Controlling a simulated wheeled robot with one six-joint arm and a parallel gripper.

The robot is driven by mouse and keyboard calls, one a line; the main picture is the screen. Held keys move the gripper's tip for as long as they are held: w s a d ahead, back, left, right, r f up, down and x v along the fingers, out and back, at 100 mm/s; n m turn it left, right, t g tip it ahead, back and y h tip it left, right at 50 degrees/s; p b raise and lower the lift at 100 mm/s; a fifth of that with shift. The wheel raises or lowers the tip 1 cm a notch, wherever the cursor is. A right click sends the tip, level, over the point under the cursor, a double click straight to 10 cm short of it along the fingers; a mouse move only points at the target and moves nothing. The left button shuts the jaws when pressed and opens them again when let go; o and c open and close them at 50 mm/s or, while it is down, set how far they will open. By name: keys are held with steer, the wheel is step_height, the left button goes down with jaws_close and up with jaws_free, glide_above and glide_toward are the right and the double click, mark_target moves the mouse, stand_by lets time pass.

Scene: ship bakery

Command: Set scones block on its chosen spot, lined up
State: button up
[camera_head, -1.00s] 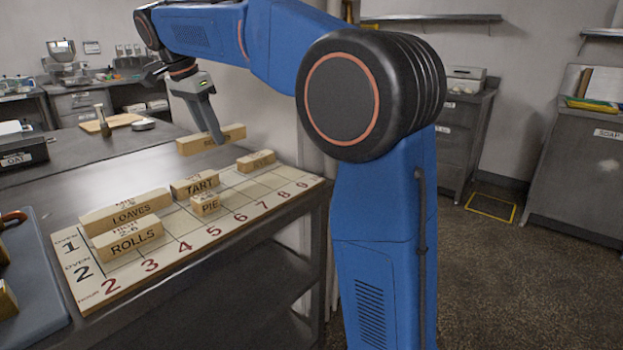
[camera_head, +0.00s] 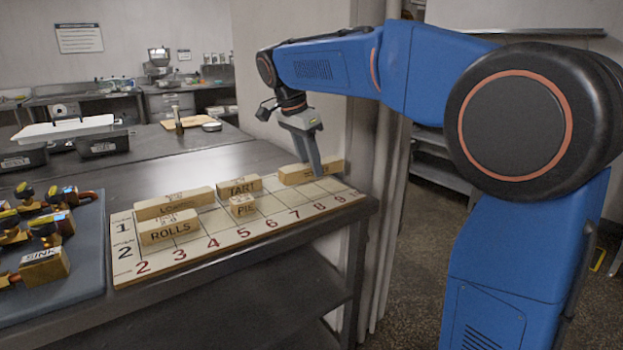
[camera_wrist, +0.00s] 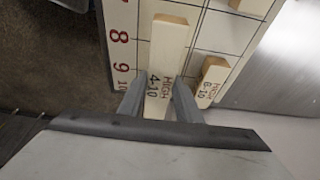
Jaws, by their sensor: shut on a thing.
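The scones block, a long pale wooden block (camera_head: 292,175), is at the far right end of the numbered board (camera_head: 262,229). My gripper (camera_head: 317,172) is shut on it from above, and a finger covers part of its face lettering. In the wrist view the block (camera_wrist: 168,45) stands between my two fingertips (camera_wrist: 160,98), marked HIGH 4-10, roughly parallel to the number edge beside 7, 8 and 9. I cannot tell whether it touches the board. A smaller block (camera_wrist: 212,78) marked HIGH 8-10 lies close on its right, apart from it.
The LOAVES (camera_head: 172,205), ROLLS (camera_head: 170,230), TART (camera_head: 239,186) and PIE (camera_head: 242,206) blocks stand on the board's left and middle. A blue-grey tray (camera_head: 75,285) with several tagged items is at left. Cells between PIE and the held block are clear.

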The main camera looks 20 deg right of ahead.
mark_target(310, 178)
steer(key=shift+f, duration=2.05)
steer(key=shift+f, duration=0.15)
steer(key=o, duration=1.2)
steer(key=shift+c, duration=0.2)
steer(key=v, duration=1.2)
steer(key=shift+a, duration=0.1)
steer(key=s+d+f+n+t+y, duration=0.1)
steer(key=s+d+f+n, duration=0.2)
steer(key=s+f, duration=0.6)
steer(key=s+d+f+n+t+y, duration=0.1)
steer(key=s+d+f+n, duration=0.3)
steer(key=s+f, duration=0.5)
steer(key=s+d+f+n+t+y, duration=0.1)
steer(key=s+d+f+n, duration=0.2)
steer(key=s+f+n, duration=0.4)
steer(key=s+f, duration=0.1)
steer(key=s, duration=0.6)
steer(key=shift+s+d+f+t, duration=0.2)
steer(key=shift+s+f+t, duration=0.05)
steer(key=shift+f+t, duration=0.15)
